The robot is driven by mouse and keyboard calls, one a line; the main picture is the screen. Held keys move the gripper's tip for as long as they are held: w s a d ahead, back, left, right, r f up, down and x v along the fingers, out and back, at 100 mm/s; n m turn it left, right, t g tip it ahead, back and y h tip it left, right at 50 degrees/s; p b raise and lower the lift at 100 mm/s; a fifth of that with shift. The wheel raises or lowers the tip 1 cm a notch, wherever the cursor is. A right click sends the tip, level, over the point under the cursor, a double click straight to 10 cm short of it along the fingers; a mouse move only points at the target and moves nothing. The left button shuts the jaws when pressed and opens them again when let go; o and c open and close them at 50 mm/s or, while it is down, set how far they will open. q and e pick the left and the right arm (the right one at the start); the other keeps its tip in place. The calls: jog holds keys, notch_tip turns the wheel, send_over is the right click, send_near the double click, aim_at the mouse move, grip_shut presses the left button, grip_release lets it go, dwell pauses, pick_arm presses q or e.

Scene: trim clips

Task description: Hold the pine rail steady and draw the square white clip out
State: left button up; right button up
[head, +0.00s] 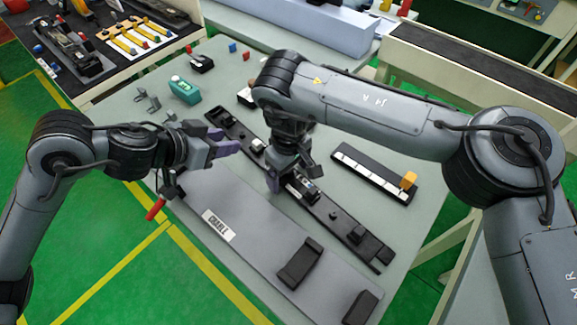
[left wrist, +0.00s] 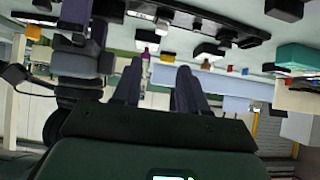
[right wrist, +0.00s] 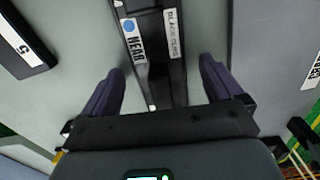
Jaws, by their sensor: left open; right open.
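A long dark rail (head: 335,215) lies diagonally across the bench; it looks black, and I see no pine colour on it. A small pale clip (head: 257,145) sits on the rail between my two grippers; whether it is square is too small to tell. My left gripper (head: 224,143) is open and empty, just left of that clip and apart from it. My right gripper (head: 291,174) is open above the rail's middle. In the right wrist view the rail (right wrist: 160,45), labelled NEAR and BLACK CLIPS, lies between the spread fingers (right wrist: 160,88), with no visible grip.
A grey board labelled CRADLE (head: 255,250) with dark blocks lies in front of the rail. A black strip with white segments (head: 365,172) and an orange block (head: 408,180) lies right. A green case (head: 184,90) and small grey parts (head: 148,102) are at back left.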

pick_arm(q)
jog(key=shift+o, duration=0.2)
pick_arm(e)
jog(key=c, duration=1.4)
jog(key=shift+o, duration=0.2)
pick_arm(q)
jog(key=m+g+y, duration=0.1)
jog(key=g+y, duration=0.2)
jog(key=g, duration=0.1)
send_near(258, 141)
jog(key=shift+x, duration=4.5)
